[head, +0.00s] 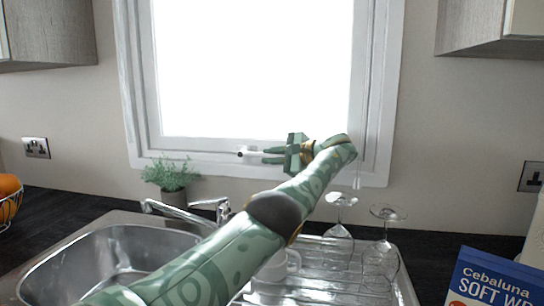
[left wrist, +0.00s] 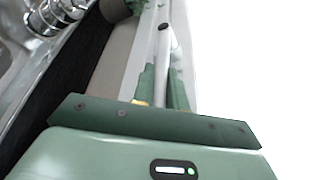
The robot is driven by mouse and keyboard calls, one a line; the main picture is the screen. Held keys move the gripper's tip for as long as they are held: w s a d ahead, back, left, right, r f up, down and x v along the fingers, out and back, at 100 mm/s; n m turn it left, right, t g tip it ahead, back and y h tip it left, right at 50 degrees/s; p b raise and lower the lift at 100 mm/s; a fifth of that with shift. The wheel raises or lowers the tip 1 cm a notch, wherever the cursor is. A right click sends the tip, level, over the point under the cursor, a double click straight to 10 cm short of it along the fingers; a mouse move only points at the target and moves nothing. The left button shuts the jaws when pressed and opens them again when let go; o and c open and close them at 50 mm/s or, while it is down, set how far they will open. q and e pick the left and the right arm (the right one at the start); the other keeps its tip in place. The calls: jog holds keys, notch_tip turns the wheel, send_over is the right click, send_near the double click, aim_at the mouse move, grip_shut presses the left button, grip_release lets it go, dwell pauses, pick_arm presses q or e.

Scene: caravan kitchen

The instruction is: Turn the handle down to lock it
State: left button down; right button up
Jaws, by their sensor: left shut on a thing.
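The white window handle (head: 249,152) is at the bottom of the window frame, and its dark-tipped end points left, lying roughly level along the frame. In the left wrist view the handle (left wrist: 168,42) runs away from between the two green fingers of the gripper (left wrist: 162,72). My right gripper is in neither view.
Below are a sink (head: 110,262), a tap (head: 185,211) and a potted plant (head: 174,198). A blue box (head: 490,280) is at lower right.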

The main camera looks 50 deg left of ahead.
pick_arm(q)
jog(key=shift+f, duration=0.15)
jog(key=c, duration=1.4)
grip_release()
jog(key=shift+s, duration=0.1)
jog(key=b+v, duration=0.6)
jog(key=v, duration=0.6)
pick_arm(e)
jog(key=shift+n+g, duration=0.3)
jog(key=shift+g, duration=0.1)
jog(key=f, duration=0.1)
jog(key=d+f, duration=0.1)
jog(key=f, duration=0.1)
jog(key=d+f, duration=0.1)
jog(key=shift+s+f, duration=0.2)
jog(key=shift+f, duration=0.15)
